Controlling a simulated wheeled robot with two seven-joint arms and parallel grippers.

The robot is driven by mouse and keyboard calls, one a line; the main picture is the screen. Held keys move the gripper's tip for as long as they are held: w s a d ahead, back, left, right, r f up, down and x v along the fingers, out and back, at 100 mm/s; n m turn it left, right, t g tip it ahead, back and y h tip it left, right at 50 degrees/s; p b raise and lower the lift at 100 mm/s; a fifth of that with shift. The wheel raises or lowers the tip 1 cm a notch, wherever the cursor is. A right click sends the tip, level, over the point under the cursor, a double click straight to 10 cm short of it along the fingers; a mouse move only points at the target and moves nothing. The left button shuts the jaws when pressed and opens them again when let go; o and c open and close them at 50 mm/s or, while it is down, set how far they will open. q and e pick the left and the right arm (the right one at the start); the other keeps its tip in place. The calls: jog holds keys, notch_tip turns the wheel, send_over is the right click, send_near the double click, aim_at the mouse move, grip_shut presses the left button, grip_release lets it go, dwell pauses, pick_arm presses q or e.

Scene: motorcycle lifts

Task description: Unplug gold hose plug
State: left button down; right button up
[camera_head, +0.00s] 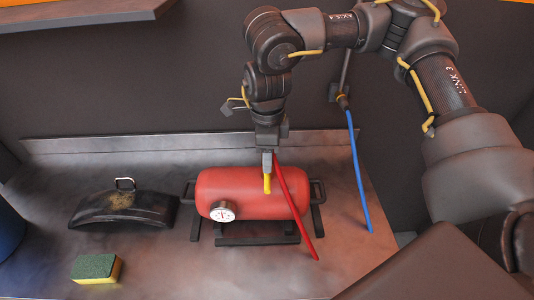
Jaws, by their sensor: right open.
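A red tank (240,196) with a white round gauge (222,211) lies on the grey bench. A gold-yellow piece (267,184) shows against the tank's upper front, directly under my right gripper (268,164). I cannot tell whether the fingers touch it or whether it is the hose plug. A red hose (295,210) runs from beside the gripper down across the tank's right part to the bench. My right gripper points down, open; its fingers are small and partly hidden. My left gripper is not in view.
A black curved part (125,209) lies left, behind a green-yellow sponge (96,268). A blue container (8,235) stands at the left edge. The front middle of the bench (190,275) is clear.

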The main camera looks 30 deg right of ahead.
grip_shut()
dwell(0.4)
jog(key=shift+r, duration=0.1)
jog(key=shift+r+p, duration=2.75)
jog(key=shift+r, duration=0.2)
